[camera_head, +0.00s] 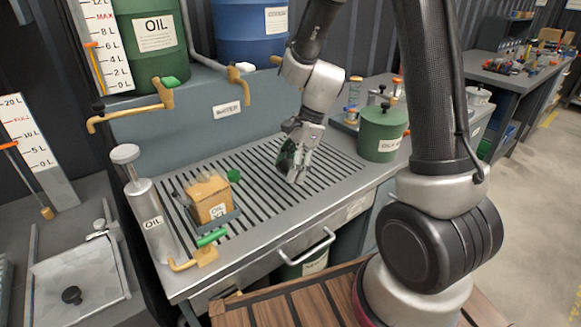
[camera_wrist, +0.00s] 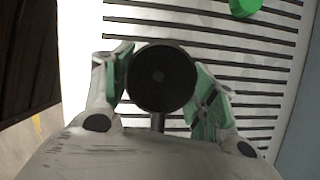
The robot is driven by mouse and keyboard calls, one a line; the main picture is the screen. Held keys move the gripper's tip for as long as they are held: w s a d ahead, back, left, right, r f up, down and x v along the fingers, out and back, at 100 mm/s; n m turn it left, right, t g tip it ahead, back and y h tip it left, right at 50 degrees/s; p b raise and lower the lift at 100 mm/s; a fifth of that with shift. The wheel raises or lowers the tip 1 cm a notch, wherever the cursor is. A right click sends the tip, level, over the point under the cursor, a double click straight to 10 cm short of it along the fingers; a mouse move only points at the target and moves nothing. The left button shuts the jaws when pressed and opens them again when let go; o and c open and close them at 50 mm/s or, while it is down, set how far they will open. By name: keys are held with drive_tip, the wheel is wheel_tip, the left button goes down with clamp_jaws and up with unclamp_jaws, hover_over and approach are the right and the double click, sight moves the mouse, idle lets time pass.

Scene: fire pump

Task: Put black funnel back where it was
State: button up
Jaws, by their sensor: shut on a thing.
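My gripper (camera_head: 292,165) is low over the slatted grey drain table (camera_head: 265,215), right of its middle in the head view. In the wrist view, its green-padded fingers (camera_wrist: 162,90) are shut on a round black piece with a short stem towards my palm, which looks like the black funnel (camera_wrist: 160,76). The funnel's round face is towards the camera. In the head view the funnel is mostly hidden by the fingers, so I cannot tell whether it touches the slats.
A yellowish oil container (camera_head: 210,199) and a silver oil pump (camera_head: 147,205) stand at the table's left. A green knob (camera_head: 233,175) is near the container. A green canister (camera_head: 382,134) stands at the right. Brass taps (camera_head: 240,88) overhang the back. The slats around my gripper are clear.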

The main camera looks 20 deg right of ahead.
drive_tip(key=shift+f, duration=0.15)
drive_tip(key=o, duration=1)
drive_tip(key=s+v, duration=0.1)
drive_tip(key=v, duration=1.1)
drive_tip(key=s+d+r+n+t+h, duration=0.2)
drive_tip(key=s+d+r+n, duration=0.2)
drive_tip(key=s+n, duration=0.4)
drive_tip(key=s+d+r+n+t+h, duration=0.2)
drive_tip(key=s+d+r+n, duration=0.3)
drive_tip(key=s+n, duration=0.3)
drive_tip(key=s+d+t, duration=0.1)
drive_tip(key=s, duration=0.1)
drive_tip(key=shift+s+r+n, duration=0.2)
drive_tip(key=shift+s+n, duration=0.1)
drive_tip(key=shift+s, duration=0.1)
